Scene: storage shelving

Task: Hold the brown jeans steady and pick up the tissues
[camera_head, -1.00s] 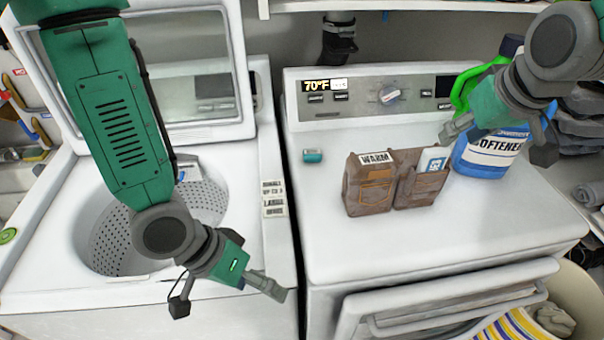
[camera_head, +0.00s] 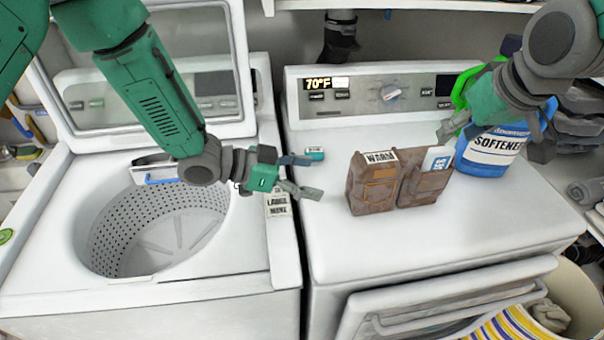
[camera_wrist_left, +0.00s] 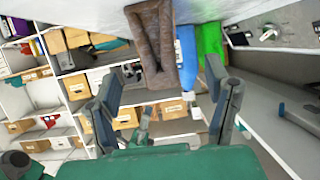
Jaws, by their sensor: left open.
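The brown jeans (camera_head: 372,192) stand folded on the dryer top, with a WARM tag on their upper edge. A white and blue tissue pack (camera_head: 437,158) sticks out of the right-hand pocket part; its lower end is hidden. My left gripper (camera_head: 312,177) is open and empty, a little left of the jeans and apart from them. In the left wrist view the jeans (camera_wrist_left: 155,45) lie ahead of the open left fingers (camera_wrist_left: 165,97). My right gripper (camera_head: 494,141) has its fingers spread, above and right of the tissues, in front of the softener bottle.
A blue softener bottle (camera_head: 490,153) with a green handle stands right of the jeans. The dryer's front top is clear.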

